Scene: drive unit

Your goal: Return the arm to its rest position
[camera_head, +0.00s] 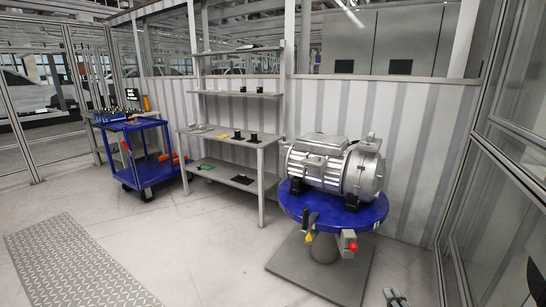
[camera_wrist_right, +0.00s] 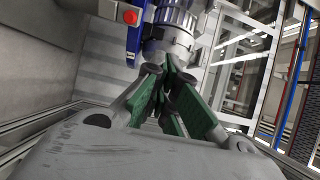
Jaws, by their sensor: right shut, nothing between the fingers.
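My right gripper (camera_head: 396,297) shows at the bottom edge of the head view, low and to the right of the round blue table. In the right wrist view my right gripper (camera_wrist_right: 170,75) has its green-padded fingers together with nothing between them. The silver drive unit (camera_head: 326,165) rests on the blue round table (camera_head: 300,205), apart from the gripper. The unit also shows beyond the fingertips in the wrist view (camera_wrist_right: 172,40). Most of my right arm is out of the head view. My left gripper is not in view.
A red button box (camera_head: 348,244) hangs on the table's front, above a grey base plate (camera_head: 340,280). A shelf rack (camera_head: 236,94) and a blue cart (camera_head: 140,150) stand to the left. A glass-panelled wall (camera_head: 500,180) is close on the right. The floor at front left is clear.

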